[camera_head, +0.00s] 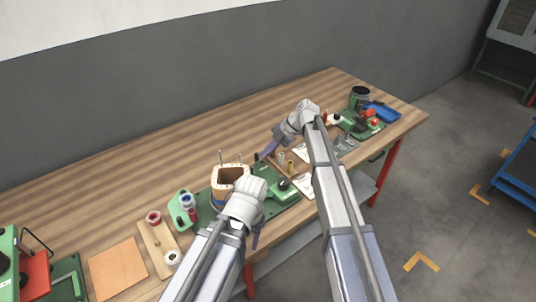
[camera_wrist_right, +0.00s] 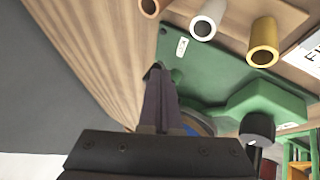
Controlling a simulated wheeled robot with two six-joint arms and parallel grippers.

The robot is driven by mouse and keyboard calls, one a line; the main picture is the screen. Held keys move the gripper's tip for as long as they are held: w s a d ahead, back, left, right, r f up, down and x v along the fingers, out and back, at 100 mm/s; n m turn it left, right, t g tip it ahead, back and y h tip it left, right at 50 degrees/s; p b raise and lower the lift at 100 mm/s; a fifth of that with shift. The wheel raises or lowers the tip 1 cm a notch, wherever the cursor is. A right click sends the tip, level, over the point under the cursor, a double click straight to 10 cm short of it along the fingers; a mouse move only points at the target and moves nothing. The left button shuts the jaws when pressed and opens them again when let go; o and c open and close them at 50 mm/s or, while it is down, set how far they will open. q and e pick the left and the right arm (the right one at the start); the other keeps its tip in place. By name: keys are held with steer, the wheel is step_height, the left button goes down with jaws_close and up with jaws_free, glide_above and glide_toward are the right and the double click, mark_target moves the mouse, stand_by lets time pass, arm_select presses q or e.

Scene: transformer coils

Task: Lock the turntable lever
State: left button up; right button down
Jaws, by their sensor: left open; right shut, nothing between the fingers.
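The turntable's green base (camera_head: 285,202) is on the bench and carries a wooden coil former (camera_head: 230,174) with upright pins. My left arm partly hides it. The base (camera_wrist_right: 205,75) also shows in the right wrist view, with a black knob (camera_wrist_right: 257,126) on its raised green block. My right gripper (camera_head: 262,154) is shut and empty at the base's far edge; its dark fingers (camera_wrist_right: 156,72) reach that edge in the wrist view. I cannot clearly tell the lever from the fingertips there. My left gripper (camera_head: 255,240) is open at the bench's front edge, low beside the base.
Brass and white tubes (camera_wrist_right: 263,42) stand on a wooden tray beside the base. Wire spools (camera_head: 154,218) and a tan board (camera_head: 118,268) lie to the left. A green fixture and blue tray (camera_head: 381,111) are at the right end. The back of the bench is clear.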

steer(key=shift+w+a, duration=0.2)
steer(key=shift+a, duration=0.05)
stand_by(0.6)
arm_select(q)
steer(key=shift+d, duration=0.2)
arm_select(e)
steer(key=shift+s+d, duration=0.1)
